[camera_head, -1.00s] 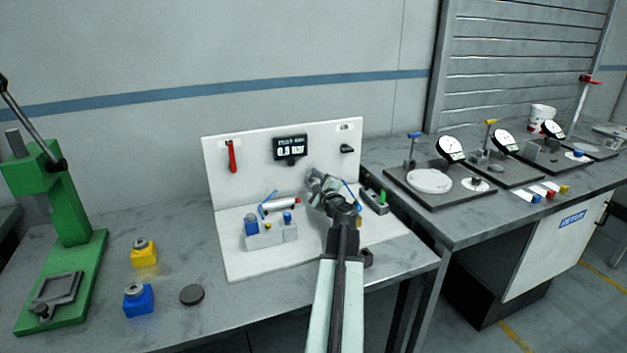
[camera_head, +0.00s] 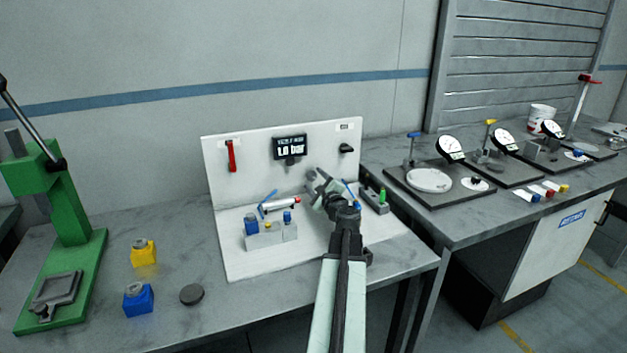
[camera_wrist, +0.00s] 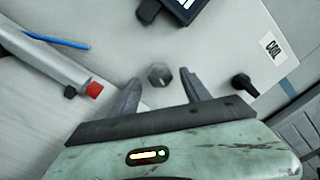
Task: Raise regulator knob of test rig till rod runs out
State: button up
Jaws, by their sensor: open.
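The test rig (camera_head: 222,198) is a white base with an upright panel. A display (camera_head: 290,147) on the panel reads 1.0 bar; its corner shows in the wrist view (camera_wrist: 184,9). A grey faceted knob (camera_wrist: 160,75) on the panel, which looks like the regulator knob, lies between my fingertips in the wrist view, with gaps on both sides. My gripper (camera_head: 316,180) is open in front of the panel and hides the knob in the head view. A silver cylinder (camera_head: 280,205) with a red tip lies on the rig; its tip sits close to its body (camera_wrist: 52,66).
A black knob (camera_head: 346,148) sits right of the display, also in the wrist view (camera_wrist: 243,84). A red handle (camera_head: 231,156) hangs left. A grey block (camera_head: 265,238) with blue parts stands on the base. A green press (camera_head: 60,200) stands far left.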

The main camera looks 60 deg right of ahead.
jog(key=v, duration=0.6)
dwell(1.1)
